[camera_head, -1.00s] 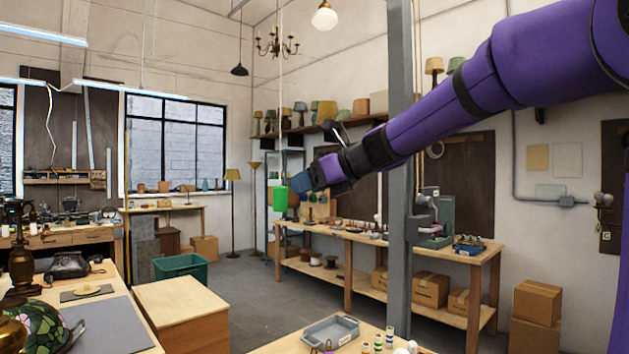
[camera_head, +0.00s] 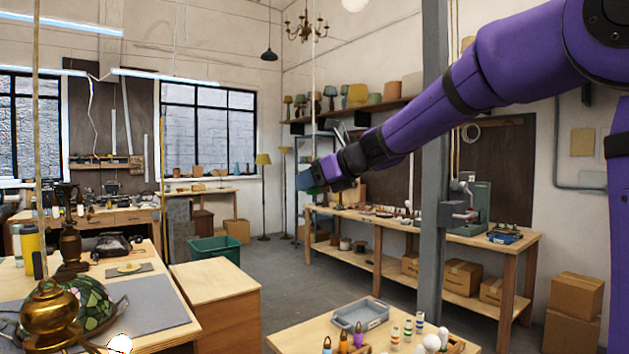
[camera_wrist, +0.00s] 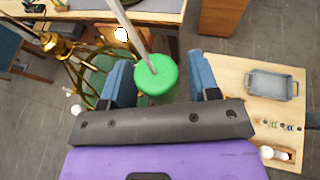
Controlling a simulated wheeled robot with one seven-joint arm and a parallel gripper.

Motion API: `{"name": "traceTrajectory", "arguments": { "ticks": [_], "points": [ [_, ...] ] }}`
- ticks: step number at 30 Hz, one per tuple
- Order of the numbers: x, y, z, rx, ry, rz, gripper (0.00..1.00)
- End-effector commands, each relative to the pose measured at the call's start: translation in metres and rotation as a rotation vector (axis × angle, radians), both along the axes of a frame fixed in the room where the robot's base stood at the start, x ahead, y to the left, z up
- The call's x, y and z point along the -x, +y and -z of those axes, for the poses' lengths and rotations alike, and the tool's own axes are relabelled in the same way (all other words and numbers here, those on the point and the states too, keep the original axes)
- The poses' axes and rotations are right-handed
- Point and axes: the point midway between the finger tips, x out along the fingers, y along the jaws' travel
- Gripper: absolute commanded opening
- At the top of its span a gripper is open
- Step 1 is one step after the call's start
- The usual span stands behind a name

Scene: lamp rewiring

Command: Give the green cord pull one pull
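The green cord pull (camera_wrist: 156,74) is a green cylinder on a pale cord (camera_wrist: 132,30). In the wrist view it sits between the two blue fingers of my gripper (camera_wrist: 160,72). The left finger is close beside it, and a gap shows at the right finger, so the fingers look open around it. In the head view, my gripper (camera_head: 310,178) hides most of the pull. The cord (camera_head: 313,80) hangs from above down to the fingers there.
A grey post (camera_head: 432,150) stands right of my gripper. A bench (camera_head: 275,330) with a grey tray (camera_head: 361,314) and small bottles is in front. A workbench with a brass lamp (camera_head: 50,308) is at left. Open floor (camera_head: 285,275) lies between.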

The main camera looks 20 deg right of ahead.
Motion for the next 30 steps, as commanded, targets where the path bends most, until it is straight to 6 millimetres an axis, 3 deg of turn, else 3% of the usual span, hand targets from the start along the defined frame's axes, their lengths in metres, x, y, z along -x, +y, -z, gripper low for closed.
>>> {"name": "traceTrajectory", "arguments": {
  "ticks": [1, 5, 6, 30],
  "points": [
    [0.0, 0.0, 0.0, 0.0, 0.0, 0.0, 0.44],
    [0.0, 0.0, 0.0, 0.0, 0.0, 0.0, 0.14],
    [0.0, 0.0, 0.0, 0.0, 0.0, 0.0, 0.12],
    [0.0, 0.0, 0.023, 0.0, 0.001, 0.0, 0.12]
  ]
}}
